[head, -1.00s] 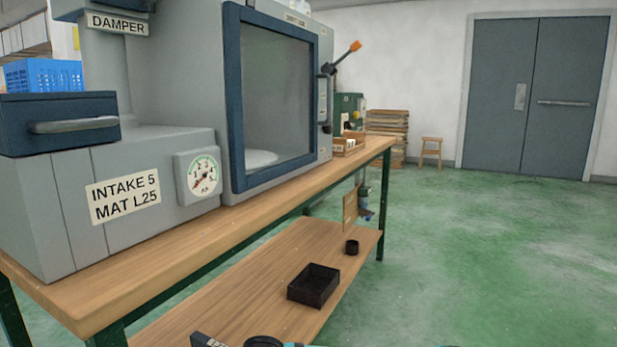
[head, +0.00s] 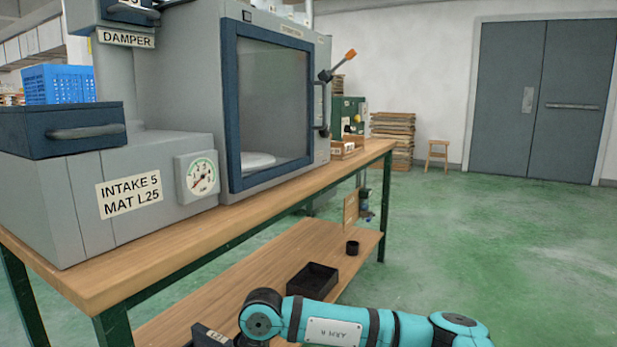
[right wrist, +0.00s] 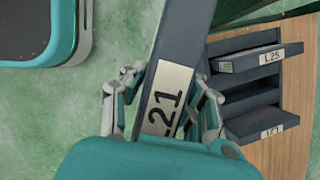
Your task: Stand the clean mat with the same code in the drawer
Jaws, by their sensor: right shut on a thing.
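In the right wrist view, my right gripper (right wrist: 165,95) is shut on a dark mat (right wrist: 188,35) with a white label reading L21. The mat runs upward out of that picture. A dark rack (right wrist: 236,97) beside it holds a mat labelled L25 (right wrist: 258,59) in its upper part and another with a partly readable label (right wrist: 265,126) lower down. In the head view, the dark blue drawer (head: 60,132) with a grey handle sits on the machine above a label reading INTAKE 5 MAT L25 (head: 129,197). My left gripper is not in view.
The bench (head: 165,262) carries the machine with its glass-fronted cabinet (head: 275,100). A black open box (head: 312,281) and a small black cup (head: 352,247) are on the lower shelf (head: 255,275). The green floor right of the bench is clear.

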